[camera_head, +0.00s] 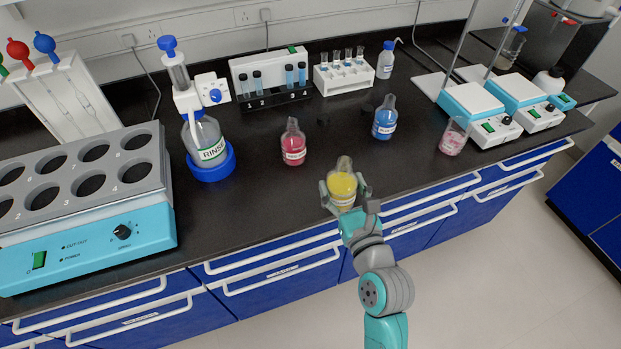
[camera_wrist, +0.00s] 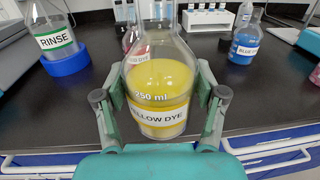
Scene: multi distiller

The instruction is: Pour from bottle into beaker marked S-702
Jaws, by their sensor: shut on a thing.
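My gripper (camera_head: 343,192) is shut around a flask-shaped glass bottle of yellow liquid (camera_head: 342,184), near the counter's front edge. In the wrist view the bottle (camera_wrist: 158,82) is upright between the two fingers, its mouth cut off by the top of the picture. Its label reads "YELLOW DYE" and its print "250 ml". I cannot tell whether its base touches the counter.
A red dye bottle (camera_head: 293,144) and a blue dye bottle (camera_head: 385,119) stand behind my gripper, with small black caps nearby. A RINSE bottle (camera_head: 208,142) and a water bath (camera_head: 80,195) are left. Two hotplates (camera_head: 480,113) stand right. The counter between bottle and beaker looks clear.

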